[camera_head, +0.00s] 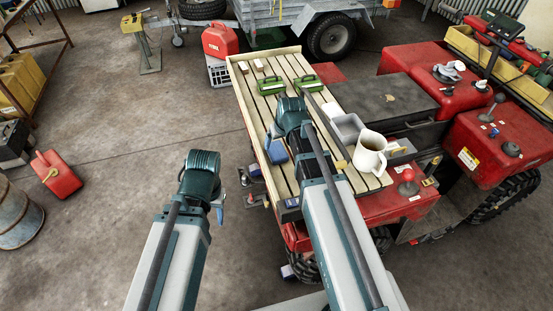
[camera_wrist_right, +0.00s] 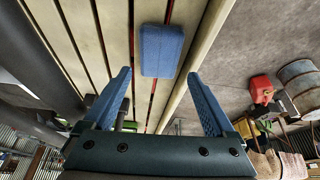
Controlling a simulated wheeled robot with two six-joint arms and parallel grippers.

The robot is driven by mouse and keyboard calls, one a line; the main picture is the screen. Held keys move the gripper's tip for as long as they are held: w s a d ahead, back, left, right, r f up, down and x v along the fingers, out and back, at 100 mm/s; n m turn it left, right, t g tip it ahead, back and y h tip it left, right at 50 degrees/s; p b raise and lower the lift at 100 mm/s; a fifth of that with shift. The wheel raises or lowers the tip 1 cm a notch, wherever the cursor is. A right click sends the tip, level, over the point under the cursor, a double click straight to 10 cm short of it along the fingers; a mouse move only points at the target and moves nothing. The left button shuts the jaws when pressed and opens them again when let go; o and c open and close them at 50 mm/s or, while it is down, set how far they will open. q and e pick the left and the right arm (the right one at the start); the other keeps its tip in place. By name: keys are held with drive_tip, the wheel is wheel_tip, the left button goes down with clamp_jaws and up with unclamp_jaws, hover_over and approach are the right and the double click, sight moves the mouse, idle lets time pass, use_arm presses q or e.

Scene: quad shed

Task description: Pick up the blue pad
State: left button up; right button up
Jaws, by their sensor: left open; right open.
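The blue pad (camera_head: 277,152) lies on the slatted wooden rack, near its left edge, beside my right forearm. In the right wrist view, the pad (camera_wrist_right: 162,50) is a rounded blue block lying across the slats, next to the edge rail. My right gripper (camera_wrist_right: 158,76) is open and empty. Its two blue fingers reach toward the pad from either side of the view, with the pad between and beyond their tips.
The red quad (camera_head: 400,205) carries the rack. A red fuel can (camera_head: 56,174) stands on open floor.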

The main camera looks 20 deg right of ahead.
sight(277, 150)
drive_tip(key=shift+b+x, duration=2.5)
drive_tip(key=shift+x, duration=0.55)
drive_tip(key=shift+s, duration=0.1)
drive_tip(key=shift+f, duration=0.2)
drive_tip(key=c, duration=1)
drive_tip(key=shift+r, duration=0.2)
wheel_tip(277, 150, up, 18)
drive_tip(key=p, duration=1.8)
